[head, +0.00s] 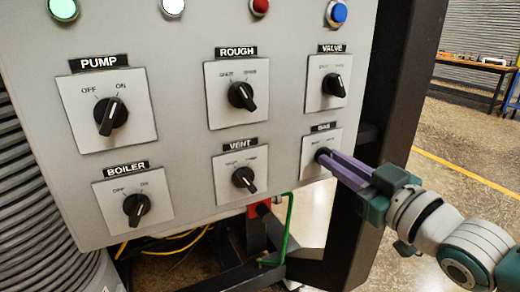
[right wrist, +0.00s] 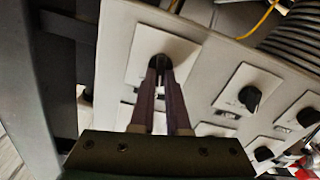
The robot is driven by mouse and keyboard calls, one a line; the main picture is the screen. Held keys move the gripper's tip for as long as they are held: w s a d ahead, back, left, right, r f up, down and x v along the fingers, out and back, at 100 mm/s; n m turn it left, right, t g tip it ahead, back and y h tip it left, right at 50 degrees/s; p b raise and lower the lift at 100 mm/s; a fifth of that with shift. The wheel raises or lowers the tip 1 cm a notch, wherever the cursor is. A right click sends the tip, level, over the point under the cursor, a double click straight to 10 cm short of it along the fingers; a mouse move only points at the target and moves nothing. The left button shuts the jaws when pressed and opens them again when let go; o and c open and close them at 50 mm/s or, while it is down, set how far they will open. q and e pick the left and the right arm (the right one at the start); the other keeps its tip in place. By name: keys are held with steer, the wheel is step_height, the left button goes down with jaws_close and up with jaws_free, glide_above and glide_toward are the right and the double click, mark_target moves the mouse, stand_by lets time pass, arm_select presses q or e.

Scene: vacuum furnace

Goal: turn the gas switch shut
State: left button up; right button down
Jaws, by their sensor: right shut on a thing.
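The gas switch (head: 323,153) is a black knob on a white plate at the lower right of the grey panel, under the GAS label (head: 323,127). My right gripper (head: 327,160) reaches in from the right, its purple fingers shut on the knob. The fingers and hand hide part of the knob, so I cannot tell its pointer's direction. In the right wrist view, the two fingers (right wrist: 159,72) close around the dark knob (right wrist: 158,62) in front of its white plate (right wrist: 145,35). My left gripper is not in view.
Nearby are the VALVE (head: 334,85), VENT (head: 244,179), ROUGH (head: 241,95), PUMP (head: 110,116) and BOILER (head: 136,208) switches. A dark frame post (head: 392,75) stands right of the panel. A green pipe (head: 288,228) runs below. Open floor lies to the right.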

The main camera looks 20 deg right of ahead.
steer(key=n, duration=0.3)
steer(key=shift+n, duration=0.3)
stand_by(0.3)
steer(key=c, duration=0.9)
jaws_free()
steer(key=s, duration=1)
steer(key=shift+d+p, duration=0.35)
steer(key=shift+p, duration=0.05)
